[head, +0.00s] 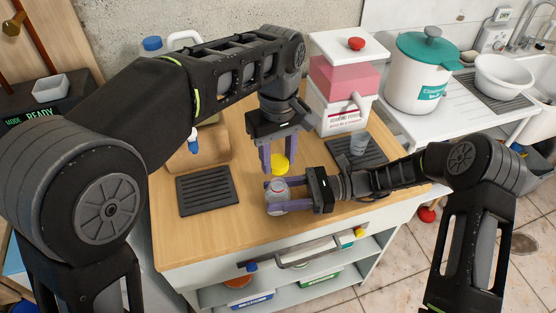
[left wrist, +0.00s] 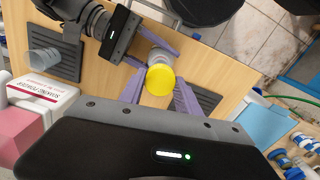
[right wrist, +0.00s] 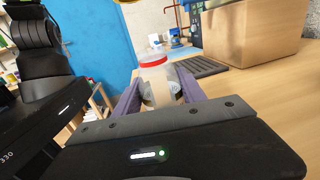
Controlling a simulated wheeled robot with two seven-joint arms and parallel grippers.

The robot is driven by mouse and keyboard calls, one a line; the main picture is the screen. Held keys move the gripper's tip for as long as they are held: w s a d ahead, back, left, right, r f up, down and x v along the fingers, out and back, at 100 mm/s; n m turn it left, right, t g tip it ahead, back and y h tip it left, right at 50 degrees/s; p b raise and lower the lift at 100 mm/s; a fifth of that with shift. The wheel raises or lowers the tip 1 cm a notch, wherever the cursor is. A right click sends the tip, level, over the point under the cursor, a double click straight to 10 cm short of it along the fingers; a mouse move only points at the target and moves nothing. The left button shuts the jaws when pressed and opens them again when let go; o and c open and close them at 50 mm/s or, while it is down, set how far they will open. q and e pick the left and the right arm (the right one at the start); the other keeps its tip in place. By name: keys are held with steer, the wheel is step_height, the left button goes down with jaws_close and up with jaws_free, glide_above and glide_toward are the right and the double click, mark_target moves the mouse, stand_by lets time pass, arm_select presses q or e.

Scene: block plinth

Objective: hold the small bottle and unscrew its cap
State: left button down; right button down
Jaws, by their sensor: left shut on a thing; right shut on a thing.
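The small clear bottle (head: 277,196) stands upright over the front of the wooden worktop, with a red ring at its neck. It also shows in the right wrist view (right wrist: 153,57). My right gripper (head: 286,197) is shut on its body from the right. The yellow cap (head: 280,165) is above the bottle's mouth, with a gap between them in the head view. My left gripper (head: 279,163) points down from above and is shut on the cap, which also shows in the left wrist view (left wrist: 160,79). The cap hides most of the bottle there.
A dark ribbed mat (head: 207,191) lies left of the bottle. A pink-and-white dispenser (head: 342,85) stands at the back. The worktop's front left is clear.

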steer(key=c, duration=0.6)
jaws_free()
arm_select(q)
steer(key=shift+f, duration=0.25)
arm_select(e)
steer(key=shift+w+d+f, duration=0.1)
steer(key=shift+w+d, duration=0.05)
steer(key=shift+d, duration=0.45)
arm_select(q)
steer(key=shift+f+b, duration=0.9)
steer(key=shift+b, duration=0.3)
arm_select(e)
steer(key=d, duration=0.3)
steer(key=w+d, duration=0.1)
steer(key=d, duration=0.5)
steer(key=shift+w, duration=0.15)
arm_select(q)
steer(key=shift+f, duration=0.1)
arm_select(e)
steer(key=shift+w+d, duration=0.1)
steer(key=shift+d, duration=0.75)
